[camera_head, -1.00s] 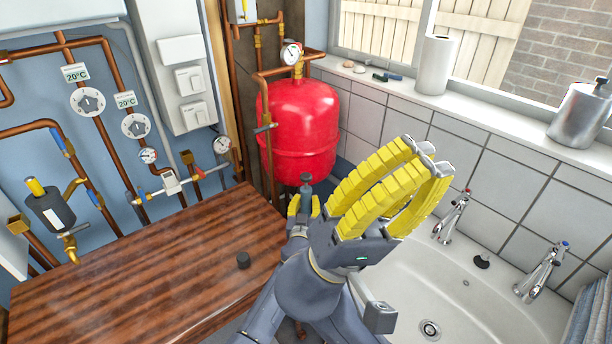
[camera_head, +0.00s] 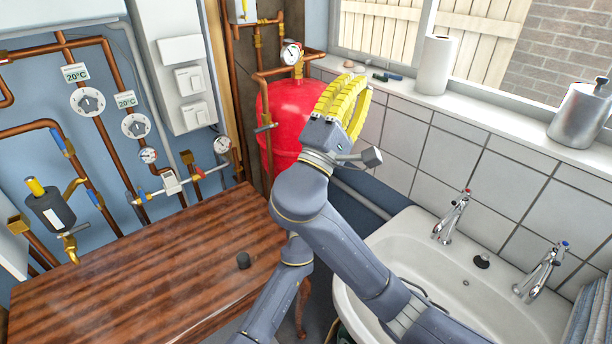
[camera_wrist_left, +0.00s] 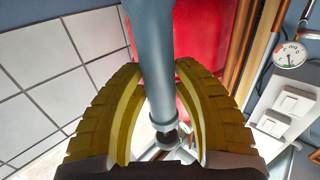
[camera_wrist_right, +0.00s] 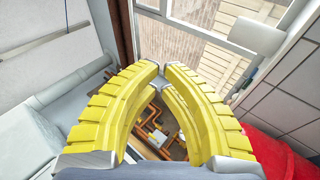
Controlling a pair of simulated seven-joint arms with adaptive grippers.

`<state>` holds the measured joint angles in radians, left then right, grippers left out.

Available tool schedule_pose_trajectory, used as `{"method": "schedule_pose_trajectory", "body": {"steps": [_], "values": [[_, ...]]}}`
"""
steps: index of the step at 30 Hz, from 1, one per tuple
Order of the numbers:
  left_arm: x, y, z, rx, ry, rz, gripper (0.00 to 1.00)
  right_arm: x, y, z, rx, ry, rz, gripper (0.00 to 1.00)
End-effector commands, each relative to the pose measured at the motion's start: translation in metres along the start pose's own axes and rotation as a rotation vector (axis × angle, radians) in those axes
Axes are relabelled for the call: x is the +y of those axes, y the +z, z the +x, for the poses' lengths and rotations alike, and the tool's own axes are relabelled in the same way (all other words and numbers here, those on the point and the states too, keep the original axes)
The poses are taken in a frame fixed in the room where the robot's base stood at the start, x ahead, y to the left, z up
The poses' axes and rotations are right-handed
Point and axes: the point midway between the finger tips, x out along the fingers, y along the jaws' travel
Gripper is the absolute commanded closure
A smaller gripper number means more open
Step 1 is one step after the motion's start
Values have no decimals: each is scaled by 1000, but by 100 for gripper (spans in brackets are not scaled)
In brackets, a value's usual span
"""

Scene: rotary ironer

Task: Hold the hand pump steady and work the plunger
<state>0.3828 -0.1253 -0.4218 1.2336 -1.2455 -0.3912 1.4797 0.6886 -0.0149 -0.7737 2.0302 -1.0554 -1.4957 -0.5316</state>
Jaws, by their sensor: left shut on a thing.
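The hand pump, a grey-blue tube (camera_wrist_left: 155,50), stands between the yellow fingers of my left gripper (camera_wrist_left: 158,68) in the left wrist view. That gripper is shut on it. A collar and a narrower end show further along the tube. In the head view, the pump and my left gripper are hidden behind my right arm. My right gripper (camera_head: 356,82) is raised in front of the red tank, pointing up toward the window sill. In the right wrist view its yellow fingertips (camera_wrist_right: 161,69) nearly meet, with nothing between them.
The red tank (camera_head: 283,115) stands behind my grippers. A wooden worktop (camera_head: 130,285) with a small black knob (camera_head: 243,260) lies at left. A white sink (camera_head: 400,245) with taps (camera_head: 452,215) is at right. Copper pipes (camera_head: 105,70) line the left wall. The worktop is mostly clear.

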Motion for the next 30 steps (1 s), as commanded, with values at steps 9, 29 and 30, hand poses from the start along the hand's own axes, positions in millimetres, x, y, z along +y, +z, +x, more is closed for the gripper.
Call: {"method": "schedule_pose_trajectory", "body": {"steps": [9, 29, 30], "values": [[0, 0, 0, 0, 0, 0, 100, -74, -81, 28, 238, -264, 28, 100], [0, 0, 0, 0, 0, 0, 100, -206, -192, 13, 650, -901, 99, 100], [0, 0, 0, 0, 0, 0, 100, -211, -196, 10, 673, -942, 107, 100]]}}
